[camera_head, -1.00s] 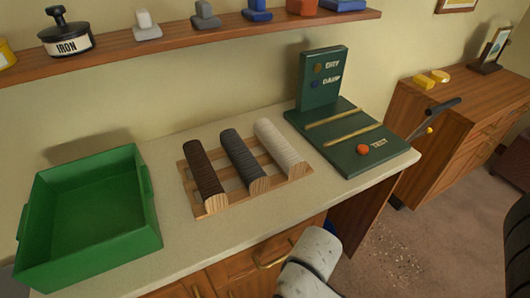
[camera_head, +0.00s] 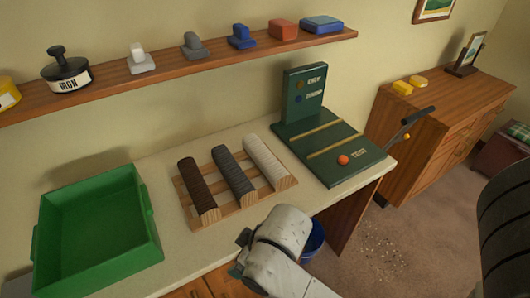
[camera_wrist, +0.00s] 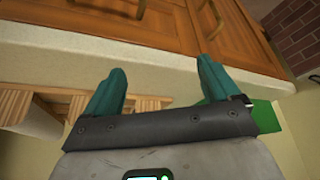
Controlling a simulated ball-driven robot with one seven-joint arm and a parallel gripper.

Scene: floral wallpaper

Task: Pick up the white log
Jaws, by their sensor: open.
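The white log (camera_head: 268,162) lies on a wooden slatted rack (camera_head: 208,222) on the counter, right of a dark grey log (camera_head: 233,172) and a dark brown log (camera_head: 198,190). My gripper (camera_head: 242,254) is in front of the counter's front edge, below the rack in the picture and apart from the logs. In the wrist view my gripper's two teal fingers (camera_wrist: 158,85) are wide apart with nothing between them. The rack (camera_wrist: 75,103) and pale log ends (camera_wrist: 14,106) show at the left there; I cannot tell which logs they are.
A green tray (camera_head: 148,240) stands left of the rack. A dark green tester board (camera_head: 345,172) with an upright panel stands right of it. A shelf (camera_head: 110,95) with small blocks and an iron weight (camera_head: 66,72) hangs above. A blue bucket (camera_head: 313,240) is beneath the counter.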

